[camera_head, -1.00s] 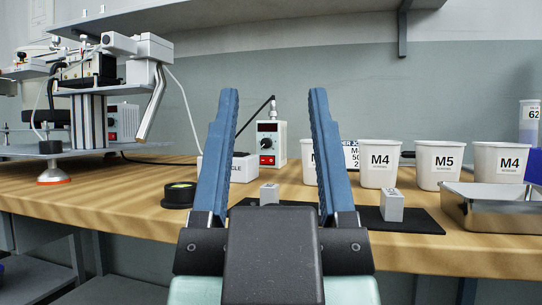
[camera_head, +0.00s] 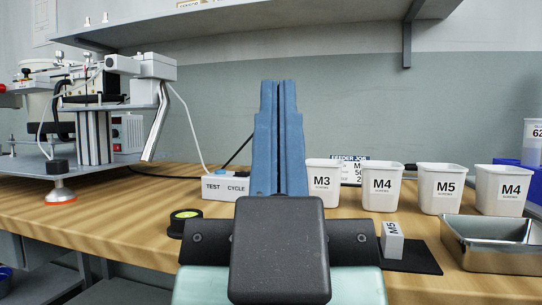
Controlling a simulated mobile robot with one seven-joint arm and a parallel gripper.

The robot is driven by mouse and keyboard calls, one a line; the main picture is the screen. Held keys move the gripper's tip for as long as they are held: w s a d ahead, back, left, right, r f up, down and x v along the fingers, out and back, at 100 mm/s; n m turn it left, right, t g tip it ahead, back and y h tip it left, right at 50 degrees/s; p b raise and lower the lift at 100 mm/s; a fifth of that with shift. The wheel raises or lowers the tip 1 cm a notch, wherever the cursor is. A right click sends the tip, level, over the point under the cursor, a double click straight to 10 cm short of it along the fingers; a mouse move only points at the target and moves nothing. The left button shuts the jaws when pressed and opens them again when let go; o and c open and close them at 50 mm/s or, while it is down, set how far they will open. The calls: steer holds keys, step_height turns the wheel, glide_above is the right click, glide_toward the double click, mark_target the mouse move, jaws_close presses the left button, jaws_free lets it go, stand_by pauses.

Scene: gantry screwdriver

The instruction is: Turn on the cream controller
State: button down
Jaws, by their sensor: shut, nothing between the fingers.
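My gripper (camera_head: 279,84) is shut and empty, its two blue fingers pressed together and pointing up the middle of the view. The small pale controller with a black knob and red switch that stood at the back of the bench is now hidden behind my fingers. Only its black cable (camera_head: 238,150) shows to their left. I cannot tell whether my fingertips touch it. A second pale controller (camera_head: 128,132) with a red switch shows at the left, partly behind the gantry machine.
The gantry machine (camera_head: 92,105) fills the left of the bench. A white TEST CYCLE box (camera_head: 224,187) and a round level (camera_head: 185,216) are left of my fingers. White screw bins (camera_head: 382,187) and a metal tray (camera_head: 492,246) are at the right.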

step_height(320, 180, up, 25)
steer(key=p, duration=2.2)
steer(key=shift+f, duration=0.15)
steer(key=shift+f, duration=0.1)
